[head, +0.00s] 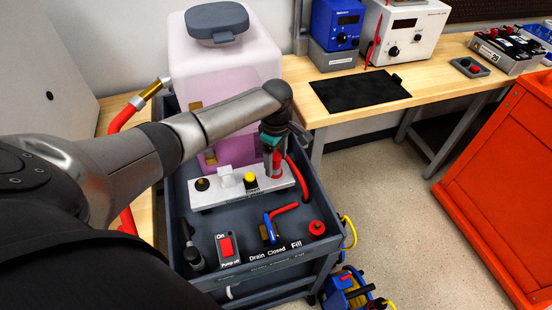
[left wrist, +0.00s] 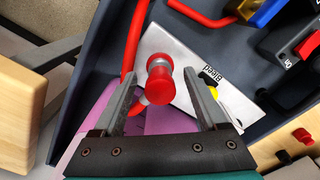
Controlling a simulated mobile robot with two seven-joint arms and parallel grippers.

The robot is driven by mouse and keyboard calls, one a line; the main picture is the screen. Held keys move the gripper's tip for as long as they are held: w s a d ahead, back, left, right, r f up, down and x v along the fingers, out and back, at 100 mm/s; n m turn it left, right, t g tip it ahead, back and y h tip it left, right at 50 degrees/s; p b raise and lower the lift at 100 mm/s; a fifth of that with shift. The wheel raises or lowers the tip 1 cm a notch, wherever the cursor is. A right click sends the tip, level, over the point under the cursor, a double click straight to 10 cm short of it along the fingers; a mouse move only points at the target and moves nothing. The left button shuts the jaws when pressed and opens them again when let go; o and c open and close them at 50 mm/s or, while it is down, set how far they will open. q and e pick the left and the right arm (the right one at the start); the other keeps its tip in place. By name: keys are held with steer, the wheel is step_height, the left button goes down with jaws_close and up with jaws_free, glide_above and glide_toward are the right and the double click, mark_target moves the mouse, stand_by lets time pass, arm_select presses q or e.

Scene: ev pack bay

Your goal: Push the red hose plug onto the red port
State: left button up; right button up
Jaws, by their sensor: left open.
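The red hose plug (head: 276,160) stands upright at the right end of a white block (head: 236,187) on the cart. In the left wrist view, the plug (left wrist: 159,82) shows a red top, a grey collar and a wider red part. My left gripper (head: 273,140) is above and around the plug. In the left wrist view its open fingers (left wrist: 165,102) stand on either side of the plug, with gaps on both sides. The red port is not clearly visible; I cannot tell whether the plug's foot touches it. My right gripper is not in view.
The block also bears a yellow cap (head: 250,179) and a black knob (head: 202,184). A pink tank (head: 225,65) stands behind. A red hose (head: 297,175) runs down beside the block. A red knob (head: 317,228) and blue valve handle (head: 269,228) stand in front.

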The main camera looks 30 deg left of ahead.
arm_select(q)
steer(key=shift+r, duration=0.1)
step_height(320, 180, up, 15)
steer(key=p, duration=0.4)
stand_by(0.4)
